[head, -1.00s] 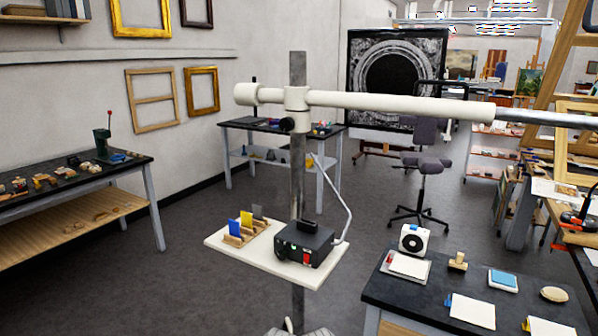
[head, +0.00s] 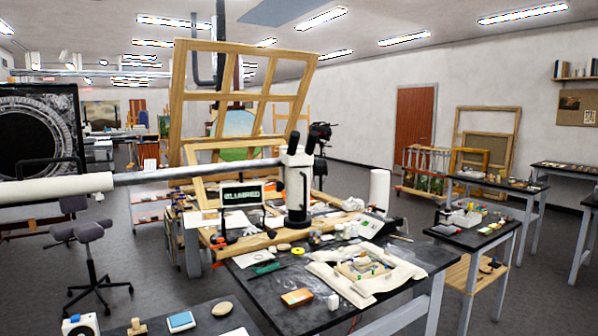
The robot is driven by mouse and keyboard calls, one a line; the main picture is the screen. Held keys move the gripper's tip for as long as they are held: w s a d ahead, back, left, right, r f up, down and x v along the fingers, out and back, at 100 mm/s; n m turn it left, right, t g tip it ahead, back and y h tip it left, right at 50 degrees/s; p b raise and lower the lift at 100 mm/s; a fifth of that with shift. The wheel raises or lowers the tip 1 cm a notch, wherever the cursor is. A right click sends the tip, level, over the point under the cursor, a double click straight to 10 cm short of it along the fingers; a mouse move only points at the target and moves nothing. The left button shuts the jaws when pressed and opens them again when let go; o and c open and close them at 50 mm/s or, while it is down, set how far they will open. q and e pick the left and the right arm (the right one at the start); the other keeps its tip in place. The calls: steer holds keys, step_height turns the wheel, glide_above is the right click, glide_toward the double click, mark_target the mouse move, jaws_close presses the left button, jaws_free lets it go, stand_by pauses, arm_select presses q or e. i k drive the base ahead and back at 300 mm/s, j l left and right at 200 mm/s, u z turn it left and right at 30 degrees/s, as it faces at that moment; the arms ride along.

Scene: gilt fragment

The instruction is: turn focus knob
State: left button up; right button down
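A white and black microscope head (head: 298,190) hangs at the end of a long horizontal boom (head: 60,187) that comes in from the left. Black eyepieces (head: 319,131) stick out at its top right, and a small dark part (head: 293,142) shows at its upper front. I cannot tell whether that part is the focus knob. A small display (head: 243,193) left of the microscope shows green letters that seem to read "BLURRED". Neither of my grippers is in view.
A wooden stretcher frame (head: 178,110) stands behind. A grey chair (head: 92,232) stands left, and a small side table (head: 475,237) right, with floor between.

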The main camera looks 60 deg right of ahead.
mark_target(320, 167)
steer(key=k+l+z, duration=0.35)
steer(key=l, duration=0.85)
steer(key=k+l+z, duration=0.15)
steer(key=l+z, duration=0.15)
steer(key=l, duration=0.95)
steer(key=l+z, duration=0.35)
steer(key=l, duration=0.95)
